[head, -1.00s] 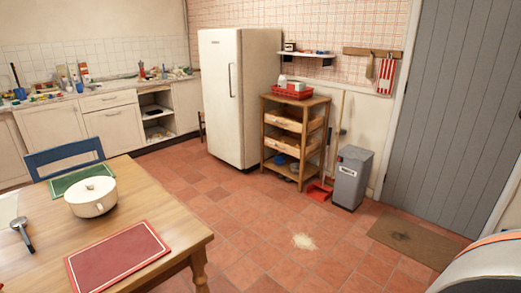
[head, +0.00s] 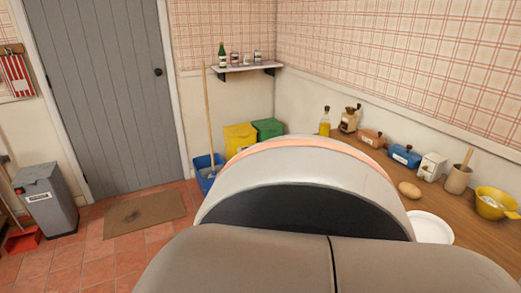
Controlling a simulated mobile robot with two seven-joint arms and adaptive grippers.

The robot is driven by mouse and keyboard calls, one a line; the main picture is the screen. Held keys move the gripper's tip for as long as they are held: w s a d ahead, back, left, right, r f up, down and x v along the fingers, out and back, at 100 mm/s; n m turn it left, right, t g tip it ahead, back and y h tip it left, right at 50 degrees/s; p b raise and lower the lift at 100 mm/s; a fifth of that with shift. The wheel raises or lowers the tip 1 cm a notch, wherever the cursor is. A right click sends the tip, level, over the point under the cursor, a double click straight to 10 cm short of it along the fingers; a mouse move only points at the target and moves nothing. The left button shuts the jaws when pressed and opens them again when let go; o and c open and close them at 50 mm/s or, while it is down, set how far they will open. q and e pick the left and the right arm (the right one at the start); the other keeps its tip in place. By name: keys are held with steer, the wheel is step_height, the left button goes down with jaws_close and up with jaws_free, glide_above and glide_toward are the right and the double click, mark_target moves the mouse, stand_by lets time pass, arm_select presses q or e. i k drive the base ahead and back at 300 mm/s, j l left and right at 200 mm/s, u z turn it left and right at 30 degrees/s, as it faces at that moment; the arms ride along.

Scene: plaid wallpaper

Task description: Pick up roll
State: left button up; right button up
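A brown, egg-shaped item that looks like a bread roll (head: 409,189) lies on the wooden counter (head: 462,207) at the right. It is just behind a white plate (head: 432,228), which is partly hidden. A large grey and white rounded part of my own arm, with an orange edge, fills the lower middle of the view. It hides much of the near counter. Neither gripper is in view.
Along the wall stand an oil bottle (head: 325,121), a grinder (head: 350,119), canisters (head: 404,155), a utensil pot (head: 458,179) and a yellow bowl (head: 496,203). Yellow (head: 240,137) and green (head: 268,128) bins and a blue bucket (head: 208,172) stand beyond. Floor by the doormat (head: 145,214) is open.

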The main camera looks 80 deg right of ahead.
mark_target(408, 190)
steer(key=z, duration=3.75)
